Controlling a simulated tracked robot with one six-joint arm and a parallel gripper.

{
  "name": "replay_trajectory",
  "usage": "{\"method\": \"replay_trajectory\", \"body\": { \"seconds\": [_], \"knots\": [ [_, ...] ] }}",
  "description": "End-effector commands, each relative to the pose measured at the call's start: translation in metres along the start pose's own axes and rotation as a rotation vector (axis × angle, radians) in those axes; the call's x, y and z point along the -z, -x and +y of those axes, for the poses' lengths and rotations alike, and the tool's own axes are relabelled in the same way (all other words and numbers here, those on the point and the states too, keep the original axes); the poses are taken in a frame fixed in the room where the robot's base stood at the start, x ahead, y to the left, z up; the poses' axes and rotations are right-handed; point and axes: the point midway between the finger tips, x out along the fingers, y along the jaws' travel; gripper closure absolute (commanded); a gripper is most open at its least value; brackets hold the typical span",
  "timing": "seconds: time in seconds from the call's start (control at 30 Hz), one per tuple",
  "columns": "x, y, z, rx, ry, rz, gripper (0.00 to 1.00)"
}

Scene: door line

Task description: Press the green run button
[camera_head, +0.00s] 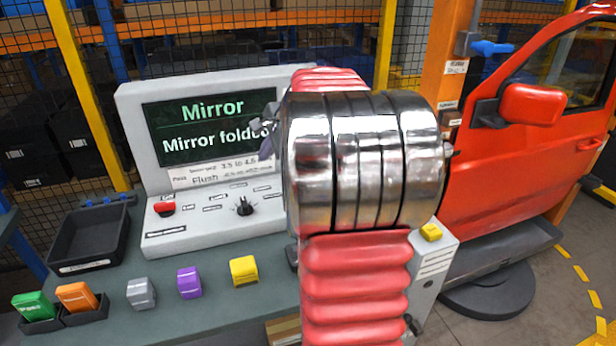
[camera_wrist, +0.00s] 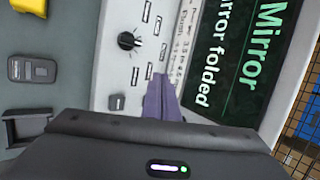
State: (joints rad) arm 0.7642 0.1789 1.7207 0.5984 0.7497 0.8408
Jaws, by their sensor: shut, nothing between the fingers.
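The grey console (camera_head: 160,235) stands on the bench, its panel sloping below a screen (camera_head: 205,125) that reads "Mirror" and "Mirror folded". The panel shows a red button (camera_head: 165,208) and a black knob (camera_head: 243,206), the knob also in the wrist view (camera_wrist: 128,41). I see no green button in either view; my arm and gripper cover the panel's right part. My gripper (camera_wrist: 160,82), with purple-grey fingers, is shut and empty over the panel, right of the knob as the console faces. A small grey square key (camera_wrist: 117,102) lies near it. Contact cannot be told.
On the bench are a black tray (camera_head: 88,238), green (camera_head: 35,305) and orange (camera_head: 76,296) tags in holders, and grey, purple and yellow (camera_head: 244,270) blocks. A red car door (camera_head: 510,150) with mirror stands at right. Wire fencing runs behind.

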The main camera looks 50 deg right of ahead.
Motion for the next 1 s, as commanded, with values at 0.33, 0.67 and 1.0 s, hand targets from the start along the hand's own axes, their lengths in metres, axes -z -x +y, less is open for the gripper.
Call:
{"method": "replay_trajectory", "body": {
  "seconds": [0.33,0.67,1.0],
  "knots": [
    [0.138,-0.029,-0.017,0.092,-0.421,0.051,1.00],
    [0.225,-0.039,-0.014,0.164,-0.672,0.073,1.00],
    [0.229,-0.038,-0.013,0.168,-0.685,0.074,1.00]
  ]
}}
